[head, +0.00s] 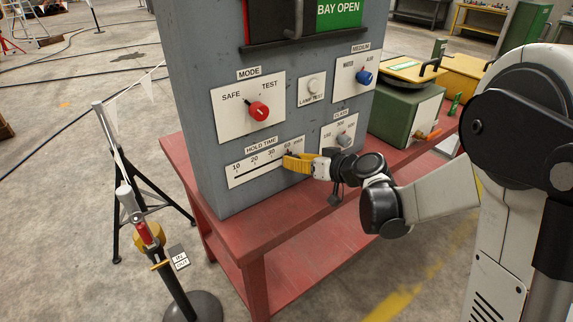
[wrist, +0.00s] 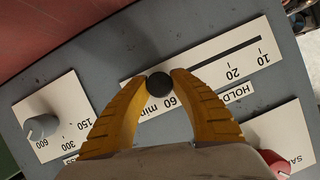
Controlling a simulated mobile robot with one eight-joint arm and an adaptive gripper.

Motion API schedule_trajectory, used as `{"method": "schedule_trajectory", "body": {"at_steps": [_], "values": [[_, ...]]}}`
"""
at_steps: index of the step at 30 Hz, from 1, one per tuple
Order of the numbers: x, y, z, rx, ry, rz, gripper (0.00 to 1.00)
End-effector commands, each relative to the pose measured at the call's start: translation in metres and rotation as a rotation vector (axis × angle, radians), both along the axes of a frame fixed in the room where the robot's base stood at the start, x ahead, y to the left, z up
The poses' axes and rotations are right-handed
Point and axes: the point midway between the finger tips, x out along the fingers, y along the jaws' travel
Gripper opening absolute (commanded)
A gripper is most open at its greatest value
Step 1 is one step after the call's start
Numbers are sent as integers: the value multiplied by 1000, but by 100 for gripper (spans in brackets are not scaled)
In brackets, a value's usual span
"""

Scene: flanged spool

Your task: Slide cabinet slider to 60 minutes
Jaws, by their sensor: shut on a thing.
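The grey cabinet (head: 205,120) stands on a red bench and carries a HOLD TIME scale plate (head: 240,174) marked 10, 20, 30, 60 min. The plate also shows upside down in the wrist view (wrist: 222,78). The slider's dark round knob (wrist: 159,82) sits at the 60 min end of the slot in the wrist view. My gripper (wrist: 159,80) has its yellow fingertips closed on both sides of the knob. In the head view my gripper (head: 292,162) covers the knob and the plate's right end.
A grey dial (wrist: 40,127) is close beside my gripper; it also shows in the head view (head: 344,139). The red MODE knob (head: 259,111) is above the scale, with the LAMP TEST button (head: 312,86) and blue MEDIUM knob (head: 364,78) nearby. The red bench (head: 260,255) extends below.

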Motion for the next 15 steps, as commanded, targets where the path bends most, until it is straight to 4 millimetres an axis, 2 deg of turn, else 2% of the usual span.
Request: {"method": "schedule_trajectory", "body": {"at_steps": [6, 7, 9, 15], "values": [[2, -3, 0, -2, -3, -7, 0], [2, -3, 0, -2, -3, -7, 30], [2, -3, 0, -2, -3, -7, 51], [2, -2, 0, -1, -2, -5, 51]]}}
